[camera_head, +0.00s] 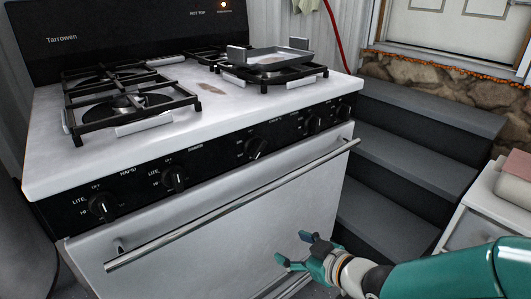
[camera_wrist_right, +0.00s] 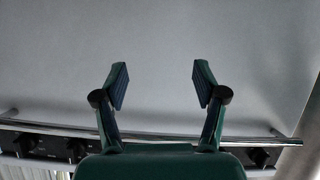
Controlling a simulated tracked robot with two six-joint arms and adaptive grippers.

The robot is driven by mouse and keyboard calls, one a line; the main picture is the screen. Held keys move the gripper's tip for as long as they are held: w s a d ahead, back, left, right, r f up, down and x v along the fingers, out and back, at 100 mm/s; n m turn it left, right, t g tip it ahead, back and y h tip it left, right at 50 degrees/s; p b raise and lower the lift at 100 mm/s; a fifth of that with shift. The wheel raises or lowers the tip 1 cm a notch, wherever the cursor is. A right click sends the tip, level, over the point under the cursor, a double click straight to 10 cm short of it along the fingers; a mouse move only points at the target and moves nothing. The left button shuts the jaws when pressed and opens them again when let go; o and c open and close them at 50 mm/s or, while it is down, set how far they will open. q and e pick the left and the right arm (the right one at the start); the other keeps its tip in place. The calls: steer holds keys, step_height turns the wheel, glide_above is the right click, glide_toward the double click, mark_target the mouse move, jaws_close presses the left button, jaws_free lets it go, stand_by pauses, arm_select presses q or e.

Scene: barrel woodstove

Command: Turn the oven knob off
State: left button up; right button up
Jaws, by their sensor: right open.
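A white stove (camera_head: 190,118) with a black control panel stands in front of me. Several black knobs line the panel; the middle knob (camera_head: 255,147) sits apart from the pairs on either side, and its pointer looks tilted. I cannot read which label marks the oven. My right gripper (camera_head: 292,248) is open and empty in front of the oven door (camera_head: 220,235), below the handle and the knobs. In the right wrist view the open fingers (camera_wrist_right: 160,85) face the plain door, with knobs (camera_wrist_right: 260,157) at the bottom edge. My left gripper is not in view.
The oven door's long metal handle (camera_head: 235,208) juts out between my right gripper and the panel. Dark steps (camera_head: 400,145) and a light cabinet (camera_head: 470,232) stand on the right.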

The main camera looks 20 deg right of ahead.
step_height(320, 180, up, 12)
steer(key=s+d+r+n+t, duration=0.1)
steer(key=s+d+n+t, duration=0.1)
steer(key=s+n+t, duration=0.15)
steer(key=n+t+y, duration=0.2)
steer(key=n, duration=0.2)
glide_toward(261, 151)
steer(key=shift+g, duration=0.25)
steer(key=b+x, duration=0.1)
steer(key=x, duration=0.3)
steer(key=b+x, duration=0.2)
steer(key=x, duration=0.1)
steer(key=shift+w+a+r, duration=0.1)
steer(key=shift+w+r, duration=0.15)
steer(key=shift+w, duration=0.1)
steer(key=shift+w+a, duration=0.25)
steer(key=shift+w, duration=0.35)
steer(key=shift+c, duration=0.4)
steer(key=c, duration=1.1)
